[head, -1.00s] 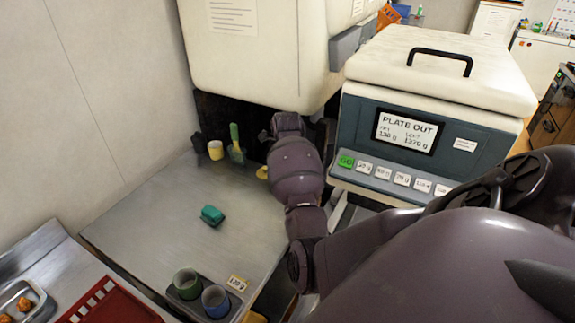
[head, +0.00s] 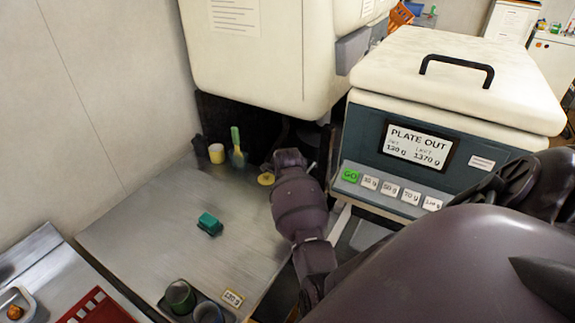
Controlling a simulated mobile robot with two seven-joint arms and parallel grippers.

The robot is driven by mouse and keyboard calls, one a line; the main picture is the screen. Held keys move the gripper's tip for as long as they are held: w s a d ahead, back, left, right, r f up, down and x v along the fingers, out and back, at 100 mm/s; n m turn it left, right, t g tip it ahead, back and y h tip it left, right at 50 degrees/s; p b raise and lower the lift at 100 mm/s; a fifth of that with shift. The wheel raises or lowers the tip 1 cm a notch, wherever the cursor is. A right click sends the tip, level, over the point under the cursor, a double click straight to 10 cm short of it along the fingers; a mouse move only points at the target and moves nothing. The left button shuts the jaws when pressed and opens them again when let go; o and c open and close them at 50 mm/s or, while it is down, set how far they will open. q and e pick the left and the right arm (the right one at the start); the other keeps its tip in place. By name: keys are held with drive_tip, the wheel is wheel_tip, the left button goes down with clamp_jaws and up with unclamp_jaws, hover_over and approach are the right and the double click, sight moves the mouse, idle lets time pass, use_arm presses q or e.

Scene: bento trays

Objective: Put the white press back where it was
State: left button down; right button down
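I cannot make out a white press in the head view. My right arm comes in from the lower right and ends at my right gripper (head: 289,158), low in front of the dark recess under the large cream machine (head: 262,60). Its fingers point away and are hidden, so I cannot tell whether it holds anything. A small yellow round thing (head: 265,179) lies on the steel table just left of it. My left gripper is not in view.
A cream-lidded machine (head: 455,75) with a "PLATE OUT" screen stands right of my arm. A yellow cup (head: 217,153) and green-handled tool (head: 236,146) stand at the back. Cups and a red tray (head: 95,308) are in front.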

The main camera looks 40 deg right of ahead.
drive_tip(key=shift+f, duration=0.1)
drive_tip(key=shift+a, duration=0.1)
drive_tip(key=c, duration=0.8)
unclamp_jaws()
drive_tip(key=shift+f, duration=0.1)
drive_tip(key=shift+c, duration=0.2)
